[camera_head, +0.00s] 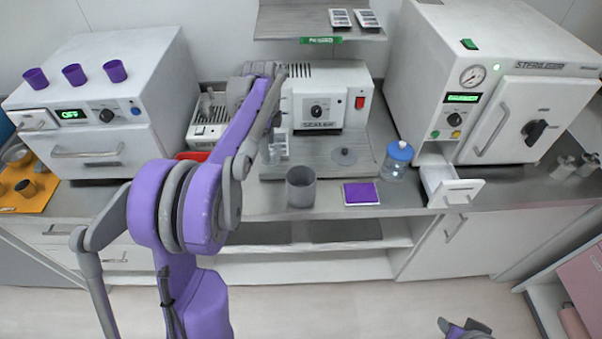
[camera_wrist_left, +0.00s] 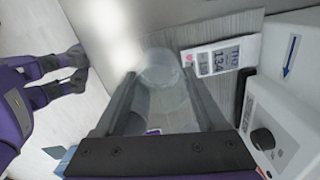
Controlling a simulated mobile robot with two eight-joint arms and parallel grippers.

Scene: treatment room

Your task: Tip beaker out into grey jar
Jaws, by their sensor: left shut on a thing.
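The clear beaker (camera_head: 278,148) is in my left gripper (camera_head: 277,131), in front of the sealer and above the grey metal bench plate. In the left wrist view the clear beaker (camera_wrist_left: 161,95) sits between the two dark fingers, which are shut on it. Its contents are too faint to tell. The grey jar (camera_head: 300,187) stands upright and open on the counter, a little to the right of and nearer than the beaker, apart from it. The inside bottom of the jar is dark.
A purple pad (camera_head: 361,193) lies right of the jar. A blue-capped clear jar (camera_head: 397,160) stands farther right, near an open drawer (camera_head: 452,188) of the steriliser. The sealer (camera_head: 334,92) stands behind. The counter's front edge is close to the grey jar.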

